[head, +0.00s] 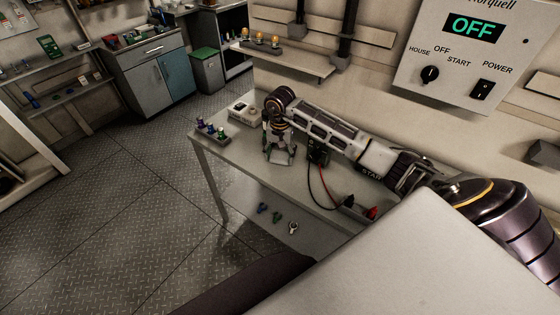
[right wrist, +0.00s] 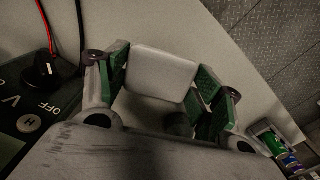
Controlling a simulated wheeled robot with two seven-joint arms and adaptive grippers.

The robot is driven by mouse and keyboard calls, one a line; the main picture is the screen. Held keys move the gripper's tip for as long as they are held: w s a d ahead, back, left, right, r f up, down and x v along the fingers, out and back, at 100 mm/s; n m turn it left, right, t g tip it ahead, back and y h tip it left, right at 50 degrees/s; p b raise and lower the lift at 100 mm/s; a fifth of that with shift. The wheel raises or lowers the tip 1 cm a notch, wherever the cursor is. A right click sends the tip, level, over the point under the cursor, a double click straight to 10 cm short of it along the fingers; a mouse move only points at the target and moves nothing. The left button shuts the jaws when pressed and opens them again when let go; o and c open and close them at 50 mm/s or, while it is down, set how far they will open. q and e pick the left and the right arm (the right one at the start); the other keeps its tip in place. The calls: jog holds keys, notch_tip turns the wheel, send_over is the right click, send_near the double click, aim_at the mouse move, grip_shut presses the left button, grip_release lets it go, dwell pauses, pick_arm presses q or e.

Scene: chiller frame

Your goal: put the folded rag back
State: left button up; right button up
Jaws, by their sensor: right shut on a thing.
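My right gripper (head: 279,153) points down low over the grey bench (head: 228,150). In the right wrist view, its green-padded fingers (right wrist: 160,78) are shut on a pale, rounded block that looks like the folded rag (right wrist: 158,70). The rag lies between the fingers, close to the bench surface; I cannot tell whether it touches it. My left gripper is not in view.
A dark meter (head: 317,151) with red and black leads stands just right of the gripper; it also shows in the wrist view (right wrist: 25,115). A pale box (head: 243,112) and a rack of small coloured items (head: 210,129) sit at the bench's left end. A wall shelf (head: 285,60) hangs behind.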

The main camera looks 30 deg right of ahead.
aim_at(280, 156)
jog(key=shift+f, duration=0.2)
jog(key=shift+f+p, duration=0.3)
jog(key=shift+f, duration=1.55)
jog(key=shift+f, duration=0.1)
jog(key=o, duration=1.1)
